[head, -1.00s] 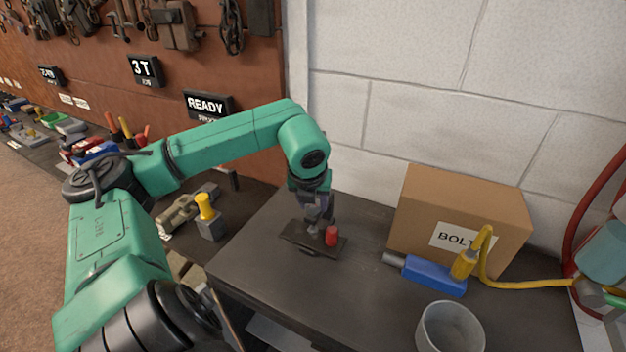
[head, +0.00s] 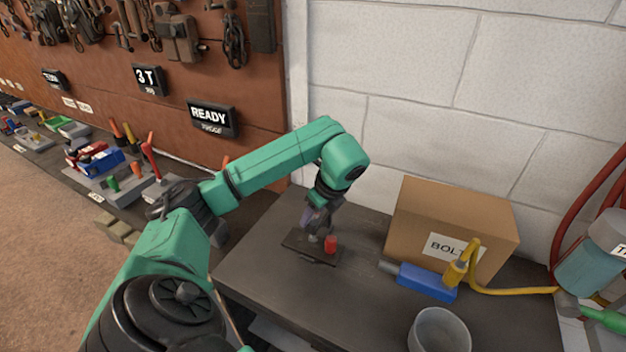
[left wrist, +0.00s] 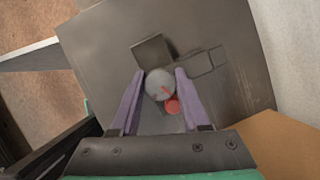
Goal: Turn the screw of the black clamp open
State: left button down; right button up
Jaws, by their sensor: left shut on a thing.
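The black clamp (head: 300,246) lies on the dark bench top, with a red cylinder (head: 331,243) standing at its right side. In the left wrist view the clamp's dark body (left wrist: 152,50) shows behind a round grey screw head (left wrist: 156,80) with a red mark on it. The red cylinder (left wrist: 173,106) is beside that head. My left gripper (head: 313,228) is over the clamp from above. Its two purple fingers (left wrist: 159,76) are shut on the round head, one on each side. In the head view the gripper mostly hides the screw. My right gripper is not in view.
A cardboard box (head: 415,215) stands against the wall to the right. In front of it lie a blue tool (head: 427,281) and a yellow hose (head: 510,291). A grey cup (head: 440,335) stands at the front right. The bench between clamp and cup is clear.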

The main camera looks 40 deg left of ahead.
pick_arm(q)
jog(key=n+p, duration=0.1)
jog(key=n+g+p, duration=0.1)
jog(key=shift+r+n, duration=0.25)
jog(key=shift+n, duration=0.15)
jog(key=n+g+p, duration=0.1)
jog(key=n+p, duration=0.1)
jog(key=n, duration=0.1)
jog(key=shift+f+n+h+p, duration=0.1)
jog(key=shift+n+h+p, duration=0.2)
jog(key=n+g+p, duration=0.1)
jog(key=n, duration=0.1)
jog(key=shift+n+h, duration=0.3)
jog(key=shift+h, duration=0.1)
jog(key=shift+f+n+g+h+p, duration=0.15)
jog(key=shift+n+g+h+p, duration=0.35)
jog(key=shift+n, duration=1.3)
jog(key=shift+c, duration=1.9)
grip_release()
